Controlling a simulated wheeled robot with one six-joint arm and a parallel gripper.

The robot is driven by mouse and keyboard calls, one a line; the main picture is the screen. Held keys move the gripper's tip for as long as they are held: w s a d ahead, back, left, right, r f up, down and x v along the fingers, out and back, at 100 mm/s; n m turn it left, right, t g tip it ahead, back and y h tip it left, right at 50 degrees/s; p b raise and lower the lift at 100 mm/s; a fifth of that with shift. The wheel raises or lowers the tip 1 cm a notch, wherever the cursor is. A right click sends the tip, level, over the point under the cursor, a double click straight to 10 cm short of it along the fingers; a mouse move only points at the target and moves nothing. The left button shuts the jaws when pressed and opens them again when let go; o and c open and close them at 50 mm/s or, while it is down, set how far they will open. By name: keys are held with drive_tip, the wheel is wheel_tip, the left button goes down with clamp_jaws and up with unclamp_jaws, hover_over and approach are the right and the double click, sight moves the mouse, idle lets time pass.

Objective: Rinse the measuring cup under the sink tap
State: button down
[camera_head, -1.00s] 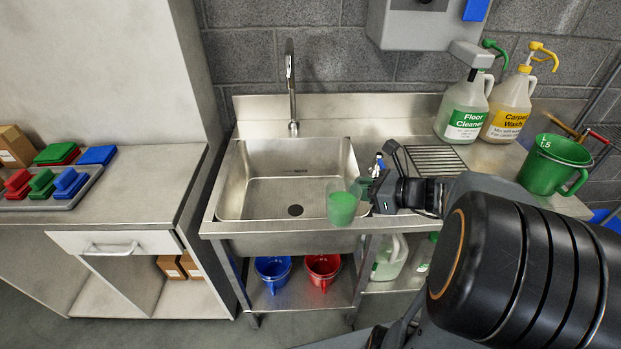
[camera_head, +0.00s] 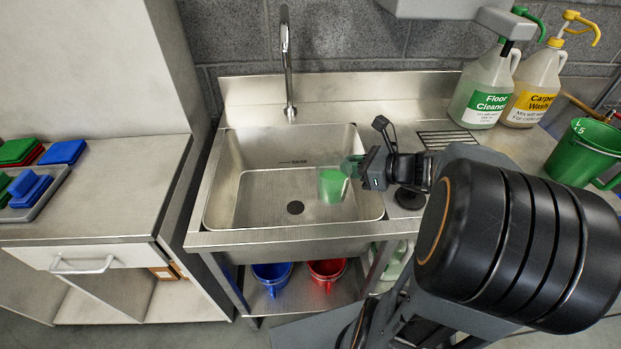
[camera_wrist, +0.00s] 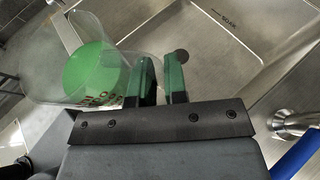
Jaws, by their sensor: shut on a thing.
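The measuring cup (camera_head: 332,186) is clear with green contents and hangs over the right part of the sink basin (camera_head: 262,200). My gripper (camera_head: 352,166) comes in from the right and is shut on the cup's right side. In the wrist view the cup (camera_wrist: 92,72) is at the upper left, tilted in the picture, with red markings, and my gripper's green fingers (camera_wrist: 160,80) close on its handle side. The tap (camera_head: 288,70) rises at the back of the basin, behind and left of the cup. I see no water running.
Floor cleaner (camera_head: 484,98) and carpet wash (camera_head: 532,90) bottles stand at the back right, near a green bucket (camera_head: 582,152). A wall unit overhangs them. A blue bucket (camera_head: 272,278) and a red bucket (camera_head: 326,272) sit below the sink. The basin's left side is clear.

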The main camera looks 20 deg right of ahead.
drive_tip(key=shift+w+f+b, duration=0.15)
drive_tip(key=shift+f+b, duration=1)
drive_tip(key=shift+f, duration=0.2)
drive_tip(key=shift+w+f+b, duration=0.1)
drive_tip(key=shift+f+b, duration=1)
drive_tip(key=shift+f, duration=0.25)
drive_tip(key=shift+r+p, duration=0.15)
drive_tip(key=shift+p, duration=0.15)
wheel_tip(320, 180, down, 5)
drive_tip(key=w+m+g+h+p, duration=0.1)
drive_tip(key=w+m+g+p, duration=0.1)
drive_tip(key=g+p, duration=0.2)
drive_tip(key=shift+w+f+g+p, duration=0.2)
drive_tip(key=shift+w+g+p, duration=0.15)
drive_tip(key=shift+p, duration=0.4)
drive_tip(key=shift+w+f+m+g+h+p, duration=0.3)
drive_tip(key=shift+w+f+m+g+p, duration=0.15)
drive_tip(key=shift+g+p, duration=0.25)
drive_tip(key=shift+w+r+m+g+p, duration=0.1)
drive_tip(key=shift+r+m+g+p, duration=0.4)
drive_tip(key=shift+p, duration=1.05)
drive_tip(key=shift+s+d+r+m+g+p, duration=0.1)
drive_tip(key=shift+s+r+m+g+p, duration=0.1)
drive_tip(key=shift+g+p, duration=0.75)
drive_tip(key=shift+s+r+m+g+p, duration=0.1)
drive_tip(key=shift+s+m+g+p, duration=0.05)
drive_tip(key=shift+g+p, duration=0.7)
